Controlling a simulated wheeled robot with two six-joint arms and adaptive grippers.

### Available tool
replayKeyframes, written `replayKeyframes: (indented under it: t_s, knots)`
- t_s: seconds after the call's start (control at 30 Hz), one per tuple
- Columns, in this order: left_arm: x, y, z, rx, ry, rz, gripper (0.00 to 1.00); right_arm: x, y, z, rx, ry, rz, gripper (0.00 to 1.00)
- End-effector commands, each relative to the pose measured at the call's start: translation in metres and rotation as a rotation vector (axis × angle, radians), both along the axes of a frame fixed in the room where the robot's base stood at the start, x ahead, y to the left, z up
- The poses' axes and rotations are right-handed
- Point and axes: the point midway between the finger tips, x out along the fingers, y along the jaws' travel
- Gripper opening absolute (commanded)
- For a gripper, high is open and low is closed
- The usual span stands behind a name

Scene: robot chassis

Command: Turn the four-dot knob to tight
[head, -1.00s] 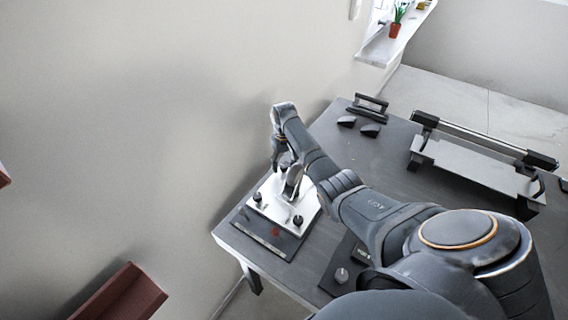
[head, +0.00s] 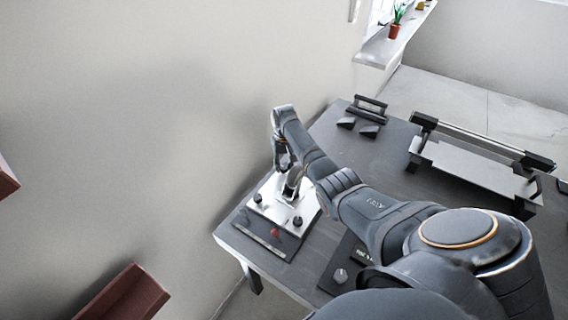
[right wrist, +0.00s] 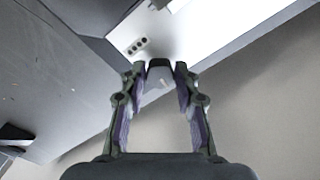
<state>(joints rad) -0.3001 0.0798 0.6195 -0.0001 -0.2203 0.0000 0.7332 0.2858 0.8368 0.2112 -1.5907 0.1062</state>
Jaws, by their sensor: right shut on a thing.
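The knob panel (head: 272,209) is a pale plate on a dark base, at the near left end of the grey table. My right gripper (head: 291,186) reaches down over the back part of this plate. In the right wrist view, my right gripper (right wrist: 160,80) has its two fingers on either side of a dark knob (right wrist: 160,70) and is shut on it. Several dark dots (right wrist: 137,46) are marked on the plate beside this knob. In the head view the gripper hides the held knob, so its pointer cannot be read. My left gripper is not in view.
Two other dark knobs, one left (head: 258,198) and one right (head: 297,221), stand on the plate near a red button (head: 275,232). A device with a grey dial (head: 341,275) lies nearer. A long rail fixture (head: 470,165) stands right. The wall closes off the left.

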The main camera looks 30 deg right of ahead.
Motion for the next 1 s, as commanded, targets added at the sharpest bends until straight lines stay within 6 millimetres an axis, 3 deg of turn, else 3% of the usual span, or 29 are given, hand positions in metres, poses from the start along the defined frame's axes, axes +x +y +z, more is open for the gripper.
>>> replayKeyframes:
  t_s: [0.4, 1.0]
  knots:
    - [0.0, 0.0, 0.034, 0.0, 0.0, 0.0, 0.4, 0.001, 0.001, 0.004, 0.001, -0.001, -0.372, 0.0]
    - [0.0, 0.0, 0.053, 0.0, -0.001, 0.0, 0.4, 0.002, 0.001, 0.002, -0.001, -0.002, -0.875, 0.0]
